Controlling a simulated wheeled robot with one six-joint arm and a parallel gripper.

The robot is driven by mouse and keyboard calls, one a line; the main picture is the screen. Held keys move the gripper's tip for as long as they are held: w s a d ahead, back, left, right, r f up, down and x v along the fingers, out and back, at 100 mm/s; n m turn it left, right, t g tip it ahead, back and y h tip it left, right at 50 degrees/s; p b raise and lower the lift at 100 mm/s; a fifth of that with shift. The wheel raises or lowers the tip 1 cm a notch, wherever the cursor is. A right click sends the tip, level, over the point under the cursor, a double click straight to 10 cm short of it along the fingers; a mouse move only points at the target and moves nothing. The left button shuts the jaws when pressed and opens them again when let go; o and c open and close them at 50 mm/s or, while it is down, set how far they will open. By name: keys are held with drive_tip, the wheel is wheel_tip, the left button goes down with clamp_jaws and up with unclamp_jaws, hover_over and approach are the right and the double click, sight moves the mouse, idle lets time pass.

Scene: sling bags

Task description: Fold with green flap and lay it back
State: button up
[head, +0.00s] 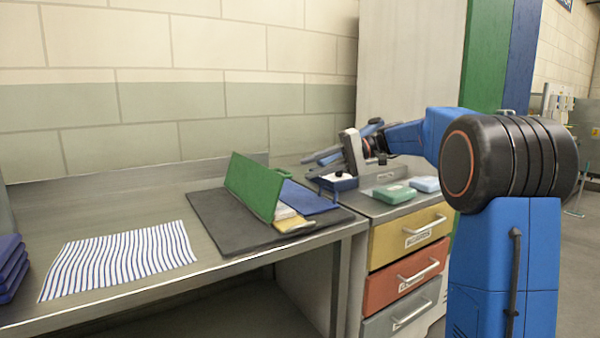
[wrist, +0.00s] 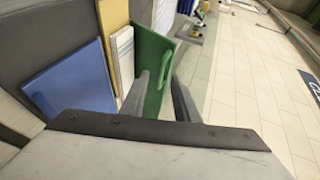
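The green flap (head: 255,186) stands nearly upright on the dark mat (head: 222,225). A blue flap (head: 312,198) lies flat to its right and a yellow flap (head: 295,226) lies at the front. A pale layered pad (head: 285,212) shows between them. In the wrist view are the green flap (wrist: 152,52), blue flap (wrist: 72,92), yellow flap (wrist: 116,35) and pad (wrist: 123,56). My gripper (head: 312,158) is to the right of the flap in the head view. Its fingers (wrist: 163,98) are apart, with the green flap showing between them in the wrist view. I cannot tell whether they touch it.
A striped cloth (head: 122,259) lies flat on the bench at left, and a dark blue stack (head: 10,267) sits at the far left edge. A small blue tray (head: 338,184) and green (head: 394,194) and light blue (head: 425,184) folded items lie on the drawer cabinet (head: 408,246).

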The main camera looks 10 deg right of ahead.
drive_tip(key=v, duration=1.1)
drive_tip(key=shift+d, duration=0.4)
drive_tip(key=shift+s, duration=0.1)
idle(0.3)
drive_tip(key=shift+a, duration=0.1)
drive_tip(key=c, duration=0.5)
drive_tip(key=shift+a+r, duration=0.15)
drive_tip(key=shift+a, duration=0.2)
clamp_jaws()
drive_tip(key=w+a+r+n+t+h, duration=0.1)
drive_tip(key=w+a+r+n+h, duration=0.2)
drive_tip(key=a+n+h, duration=0.25)
drive_tip(key=a+f+h, duration=0.1)
drive_tip(key=a+f, duration=0.5)
drive_tip(key=a, duration=0.3)
drive_tip(key=shift+w+f, duration=0.35)
drive_tip(key=shift+w, duration=0.1)
